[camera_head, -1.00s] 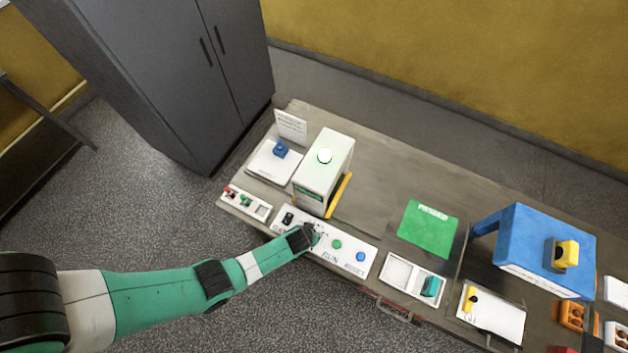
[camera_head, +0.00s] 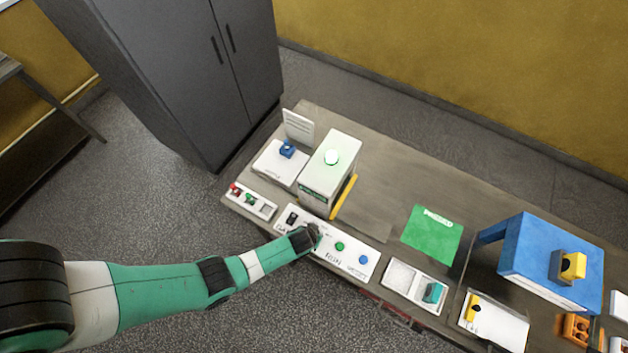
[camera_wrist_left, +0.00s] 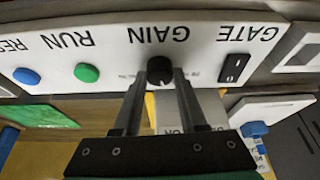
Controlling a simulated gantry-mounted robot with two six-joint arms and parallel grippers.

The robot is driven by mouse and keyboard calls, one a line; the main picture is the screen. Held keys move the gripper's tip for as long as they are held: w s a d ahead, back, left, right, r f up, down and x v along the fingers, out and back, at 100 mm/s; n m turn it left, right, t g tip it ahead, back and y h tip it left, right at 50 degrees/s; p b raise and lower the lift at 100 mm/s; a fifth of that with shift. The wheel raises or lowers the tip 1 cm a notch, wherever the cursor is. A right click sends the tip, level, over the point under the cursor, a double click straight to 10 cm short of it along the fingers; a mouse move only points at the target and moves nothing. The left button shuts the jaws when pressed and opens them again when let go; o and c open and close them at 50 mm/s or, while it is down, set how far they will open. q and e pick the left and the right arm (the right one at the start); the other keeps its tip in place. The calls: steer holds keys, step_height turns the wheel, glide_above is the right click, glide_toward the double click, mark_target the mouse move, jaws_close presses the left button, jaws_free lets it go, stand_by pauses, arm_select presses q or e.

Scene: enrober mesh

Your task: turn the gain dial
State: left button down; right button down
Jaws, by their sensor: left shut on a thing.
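The gain dial (camera_wrist_left: 159,69) is a small round black knob on a white control panel (camera_wrist_left: 121,61). It sits under the word GAIN, which is upside down in the left wrist view. My left gripper (camera_wrist_left: 159,78) is shut on the dial, with one finger on each side of it. In the head view my left gripper (camera_head: 314,237) is at the panel (camera_head: 352,249), and it hides the dial there. My right gripper is not in view.
On the panel, a green RUN button (camera_wrist_left: 87,72) and a blue button (camera_wrist_left: 27,76) lie to one side, a black GATE switch (camera_wrist_left: 235,68) to the other. A white box (camera_head: 327,170) with a lit top stands behind. A green mat (camera_head: 431,236) lies to the right.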

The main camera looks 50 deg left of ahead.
arm_select(q)
steer(key=shift+m, duration=0.4)
steer(key=m, duration=0.1)
steer(key=m+h, duration=0.1)
steer(key=shift+s+a+m+t, duration=0.1)
steer(key=shift+a+m+t, duration=0.05)
steer(key=shift+m+t, duration=0.15)
steer(key=shift+m+h, duration=1)
steer(key=shift+m, duration=1.2)
steer(key=shift+c, duration=2.3)
jaws_free()
